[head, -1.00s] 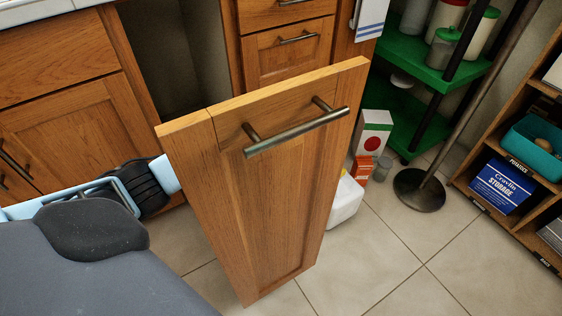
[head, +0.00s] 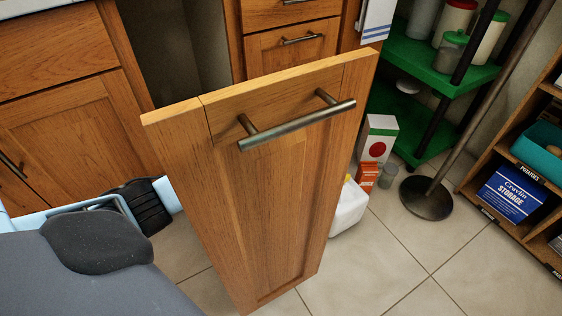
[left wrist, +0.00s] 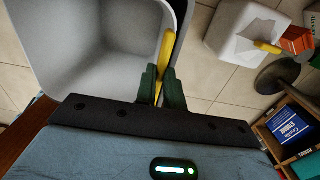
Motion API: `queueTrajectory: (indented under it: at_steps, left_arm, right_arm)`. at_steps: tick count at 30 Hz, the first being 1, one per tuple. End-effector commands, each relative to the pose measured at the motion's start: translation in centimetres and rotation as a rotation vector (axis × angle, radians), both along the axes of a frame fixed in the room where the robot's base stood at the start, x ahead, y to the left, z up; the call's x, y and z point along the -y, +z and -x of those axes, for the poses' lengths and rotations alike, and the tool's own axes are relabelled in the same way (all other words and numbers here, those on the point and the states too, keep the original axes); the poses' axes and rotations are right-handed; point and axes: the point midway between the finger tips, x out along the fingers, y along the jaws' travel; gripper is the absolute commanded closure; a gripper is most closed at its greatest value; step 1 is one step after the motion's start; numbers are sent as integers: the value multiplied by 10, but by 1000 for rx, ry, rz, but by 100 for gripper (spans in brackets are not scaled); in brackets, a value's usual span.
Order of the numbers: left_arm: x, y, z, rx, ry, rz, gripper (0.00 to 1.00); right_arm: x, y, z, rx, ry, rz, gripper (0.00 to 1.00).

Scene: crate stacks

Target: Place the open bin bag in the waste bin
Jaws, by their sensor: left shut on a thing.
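In the left wrist view, my left gripper (left wrist: 162,86) is shut on a yellow strip (left wrist: 166,50) at the right side of an open, light grey container (left wrist: 75,93), which looks like the waste bin. The strip rises above the fingertips along the container's wall. I cannot tell whether it belongs to the bin or to the bag; no separate bin bag can be made out. In the head view, my left arm reaches behind an upright wooden door panel (head: 268,190) with a metal bar handle (head: 300,126). The panel hides the left fingers and the container. My right gripper is not in view.
A white jug (head: 349,208) stands on the tiles right of the panel, near a small orange box (head: 367,178). A pole on a round base (head: 426,197), green shelves (head: 470,75) and a wooden rack (head: 510,225) stand at right. Floor tiles at the front right are clear.

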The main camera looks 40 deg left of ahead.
Motion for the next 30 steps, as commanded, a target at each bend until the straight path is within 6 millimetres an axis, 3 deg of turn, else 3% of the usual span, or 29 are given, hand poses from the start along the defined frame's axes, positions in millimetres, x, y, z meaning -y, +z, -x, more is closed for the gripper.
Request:
queueTrajectory:
  at_steps: [5,6,10,21,26,30]
  left_arm:
    - [0,-3,0,0,0,0,100]
    - [0,-3,0,1,0,0,86]
    - [0,-3,0,0,0,0,69]
    - [0,1,0,0,0,0,68]
    - [0,25,-1,5,0,-1,68]
    - [0,54,-1,7,-2,0,68]
  right_arm:
    - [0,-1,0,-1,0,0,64]
    - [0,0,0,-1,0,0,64]
    - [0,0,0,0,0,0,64]
    - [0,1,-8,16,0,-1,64]
    - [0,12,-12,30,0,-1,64]
    - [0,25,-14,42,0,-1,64]
